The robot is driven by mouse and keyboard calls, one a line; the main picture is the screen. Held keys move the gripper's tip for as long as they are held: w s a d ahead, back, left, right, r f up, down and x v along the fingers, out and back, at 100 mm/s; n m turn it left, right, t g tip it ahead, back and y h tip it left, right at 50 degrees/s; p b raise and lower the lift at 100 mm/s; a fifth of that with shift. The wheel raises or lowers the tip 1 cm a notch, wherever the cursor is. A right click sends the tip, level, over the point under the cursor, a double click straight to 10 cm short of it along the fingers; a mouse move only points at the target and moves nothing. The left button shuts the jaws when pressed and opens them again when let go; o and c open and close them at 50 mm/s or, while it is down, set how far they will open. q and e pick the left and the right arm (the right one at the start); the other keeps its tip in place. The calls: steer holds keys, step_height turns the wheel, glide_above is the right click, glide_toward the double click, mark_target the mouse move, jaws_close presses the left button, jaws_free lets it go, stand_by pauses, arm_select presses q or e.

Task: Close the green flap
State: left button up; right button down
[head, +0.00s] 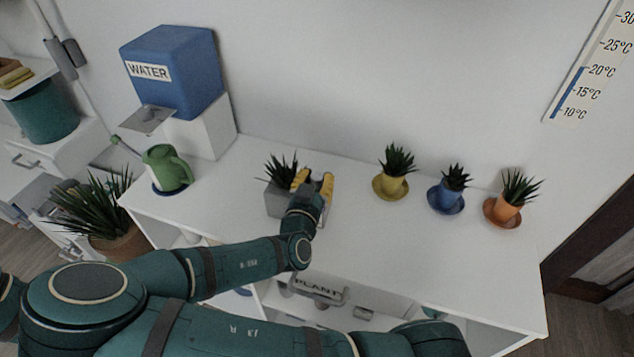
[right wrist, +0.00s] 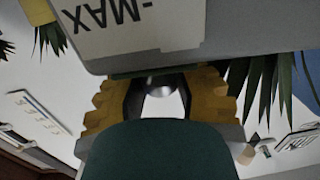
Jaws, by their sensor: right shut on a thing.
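A grey planter (head: 278,201) with a spiky plant stands on the white desk, left of my right gripper (head: 312,182). In the right wrist view, a grey surface with a white "-MAX" label (right wrist: 135,28) fills the top, close above the yellow fingers (right wrist: 160,95). A thin dark green edge (right wrist: 150,72), seemingly the green flap, shows along the grey surface between the fingers. The fingers stand apart, seemingly shut on this flap. The hand and arm hide the flap in the head view, so its angle cannot be told. My left gripper is not in view.
Yellow (head: 391,186), blue (head: 445,200) and orange (head: 502,211) pots stand to the right. A green watering can (head: 166,172) stands at the left near the blue water tank (head: 183,85). The desk's right front (head: 455,270) is clear.

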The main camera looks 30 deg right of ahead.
mark_target(316, 177)
steer(key=shift+a+f, duration=0.1)
steer(key=shift+f, duration=0.15)
stand_by(0.3)
steer(key=c, duration=0.6)
jaws_free()
steer(key=shift+r, duration=0.15)
step_height(316, 177, up, 10)
steer(key=shift+f, duration=0.1)
